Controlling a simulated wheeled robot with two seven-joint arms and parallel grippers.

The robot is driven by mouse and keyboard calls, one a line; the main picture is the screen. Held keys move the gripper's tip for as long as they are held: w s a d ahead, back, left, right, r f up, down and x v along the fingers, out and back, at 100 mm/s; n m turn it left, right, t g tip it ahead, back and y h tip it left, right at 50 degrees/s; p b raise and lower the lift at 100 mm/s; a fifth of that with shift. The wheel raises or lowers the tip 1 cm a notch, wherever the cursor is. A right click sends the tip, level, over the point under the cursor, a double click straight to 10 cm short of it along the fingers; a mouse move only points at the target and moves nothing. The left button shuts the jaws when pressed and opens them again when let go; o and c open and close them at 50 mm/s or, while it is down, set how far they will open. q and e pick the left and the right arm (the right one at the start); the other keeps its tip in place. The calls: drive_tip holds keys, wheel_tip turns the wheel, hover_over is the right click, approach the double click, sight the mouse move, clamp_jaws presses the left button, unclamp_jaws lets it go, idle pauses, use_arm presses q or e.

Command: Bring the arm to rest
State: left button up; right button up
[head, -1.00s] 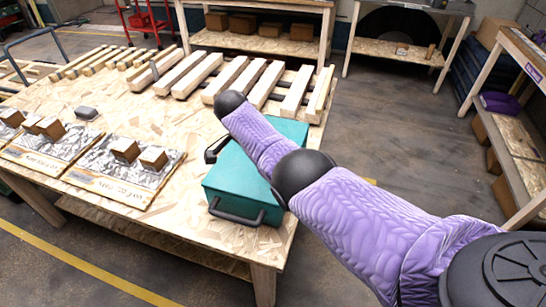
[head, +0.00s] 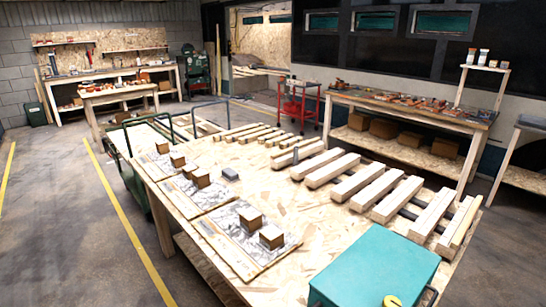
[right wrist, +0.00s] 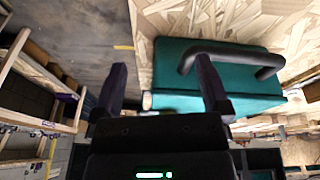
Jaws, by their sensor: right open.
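My right gripper (right wrist: 165,92) shows in the right wrist view with its two dark fingers spread apart and nothing between them. A teal case (right wrist: 170,62) with a dark handle (right wrist: 232,55) lies beyond the fingers, near the right one; I cannot tell whether they touch. In the head view the teal case (head: 375,268) sits on the near right corner of the chipboard table (head: 290,215). Neither arm shows in the head view now.
Wooden blocks (head: 272,236) stand on foil-covered boards (head: 225,228) on the table's left side. Pale wooden slats (head: 375,190) lie along its far side. A red cart (head: 298,104) and workbenches stand behind. The floor at left (head: 60,230) is clear.

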drive_tip(key=s+a+r+n+t+y, duration=0.1)
drive_tip(key=s+a+r+n, duration=0.1)
drive_tip(key=s+n, duration=0.45)
drive_tip(key=s+a+r+n+t+y, duration=0.1)
drive_tip(key=s+a+r+n, duration=0.15)
drive_tip(key=s, duration=0.75)
drive_tip(key=s+d+f+g+b, duration=0.1)
drive_tip(key=s+f, duration=0.1)
drive_tip(key=f, duration=0.9)
drive_tip(key=s+f+g+b, duration=0.1)
drive_tip(key=s+f, duration=0.1)
drive_tip(key=f, duration=0.9)
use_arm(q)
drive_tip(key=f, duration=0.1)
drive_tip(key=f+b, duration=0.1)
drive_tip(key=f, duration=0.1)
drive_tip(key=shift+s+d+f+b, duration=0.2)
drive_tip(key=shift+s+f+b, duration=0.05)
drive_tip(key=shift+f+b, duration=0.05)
use_arm(e)
drive_tip(key=s+d+f+n+g, duration=0.1)
drive_tip(key=s+d+f, duration=0.2)
drive_tip(key=s+f, duration=0.7)
drive_tip(key=shift+s, duration=1.05)
